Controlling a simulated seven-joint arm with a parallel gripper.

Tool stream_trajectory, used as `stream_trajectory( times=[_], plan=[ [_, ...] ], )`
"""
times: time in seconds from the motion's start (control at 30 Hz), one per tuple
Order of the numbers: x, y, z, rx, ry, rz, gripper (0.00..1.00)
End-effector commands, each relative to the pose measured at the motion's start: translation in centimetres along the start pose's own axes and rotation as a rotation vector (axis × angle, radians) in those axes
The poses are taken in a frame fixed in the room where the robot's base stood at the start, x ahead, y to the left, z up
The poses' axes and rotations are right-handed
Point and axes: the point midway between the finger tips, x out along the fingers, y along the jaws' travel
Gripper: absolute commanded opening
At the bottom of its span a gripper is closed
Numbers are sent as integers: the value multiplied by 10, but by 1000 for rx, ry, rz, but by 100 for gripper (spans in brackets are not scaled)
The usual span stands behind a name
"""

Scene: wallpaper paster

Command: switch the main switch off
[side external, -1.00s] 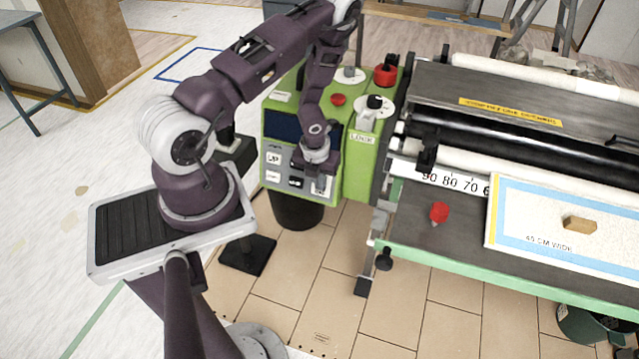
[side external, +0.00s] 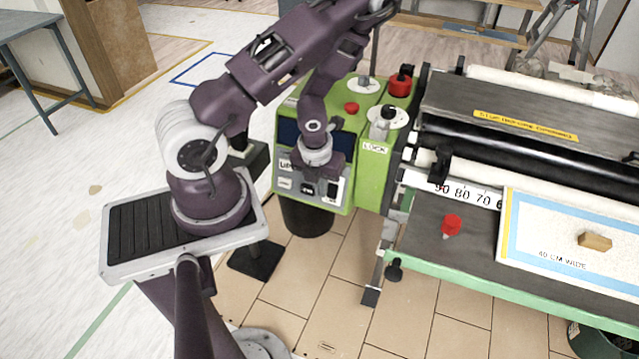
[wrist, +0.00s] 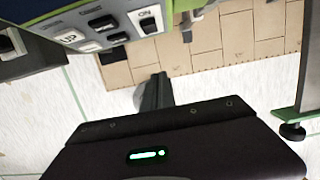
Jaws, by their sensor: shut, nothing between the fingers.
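The green control box (side external: 372,163) has a grey front panel with a row of rockers. My gripper (side external: 318,184) is shut and empty, pointing down in front of the panel's right part. Whether it touches the panel is unclear. In the wrist view its dark body fills the bottom, and the fingertips are not clear.
A red button (side external: 352,107), a red knob (side external: 400,84) and a black knob marked LOCK (side external: 388,112) sit on top of the box. The pasting machine's table (side external: 430,236) stands to the right, with a red object (side external: 452,225) on it. Tiled floor lies open below.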

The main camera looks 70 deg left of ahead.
Motion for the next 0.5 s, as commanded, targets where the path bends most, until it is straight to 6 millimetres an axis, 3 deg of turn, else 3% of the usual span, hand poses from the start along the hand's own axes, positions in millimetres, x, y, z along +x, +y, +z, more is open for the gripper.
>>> stream_trajectory(
  times=[0.2, 0.5],
  plan=[
    [-23, 0, -7, 1, 0, 0, 0],
    [-25, 0, -7, 1, 0, 1, 0]
  ],
)
